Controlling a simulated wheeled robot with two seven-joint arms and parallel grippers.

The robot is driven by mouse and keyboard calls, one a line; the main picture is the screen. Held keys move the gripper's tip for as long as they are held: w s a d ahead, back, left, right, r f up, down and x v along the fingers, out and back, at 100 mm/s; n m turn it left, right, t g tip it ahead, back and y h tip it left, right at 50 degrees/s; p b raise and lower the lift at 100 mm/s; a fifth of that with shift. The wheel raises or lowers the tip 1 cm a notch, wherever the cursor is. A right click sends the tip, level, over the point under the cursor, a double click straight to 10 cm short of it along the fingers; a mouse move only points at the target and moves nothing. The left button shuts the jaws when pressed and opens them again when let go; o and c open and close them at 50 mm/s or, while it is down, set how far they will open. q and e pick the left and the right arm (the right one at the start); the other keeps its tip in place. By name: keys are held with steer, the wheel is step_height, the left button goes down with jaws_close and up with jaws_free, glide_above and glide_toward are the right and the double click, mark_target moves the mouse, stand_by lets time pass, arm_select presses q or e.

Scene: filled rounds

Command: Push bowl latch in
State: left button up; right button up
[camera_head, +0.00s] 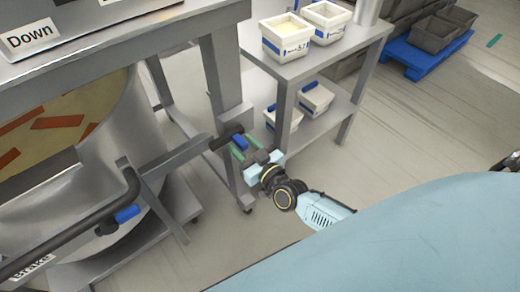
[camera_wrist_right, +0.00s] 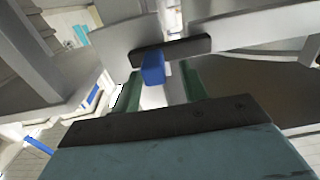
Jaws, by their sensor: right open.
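The bowl latch is a blue block (camera_head: 240,142) on a dark bar, at the end of a grey metal arm beside the large steel bowl (camera_head: 110,150). In the right wrist view the blue latch (camera_wrist_right: 153,68) sits below its dark bar, near the middle. My right gripper (camera_head: 246,147) is open, with its green fingers pointing at the latch. In the wrist view its fingertips (camera_wrist_right: 160,85) lie on either side of the blue block; whether they touch it I cannot tell. My left gripper is not in view.
A second blue piece (camera_head: 127,213) sits near the black handle and "Brake" label at lower left. A metal shelf (camera_head: 310,64) with white tubs (camera_head: 286,38) stands behind my right gripper. Grey crates on a blue pallet (camera_head: 425,58) are at upper right.

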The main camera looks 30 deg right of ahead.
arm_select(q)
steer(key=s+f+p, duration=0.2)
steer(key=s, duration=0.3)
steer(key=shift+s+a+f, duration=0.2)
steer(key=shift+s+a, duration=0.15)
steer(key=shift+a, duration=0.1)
arm_select(e)
steer(key=s+d, duration=0.2)
steer(key=s, duration=0.9)
steer(key=shift+s, duration=0.2)
steer(key=shift+f, duration=0.1)
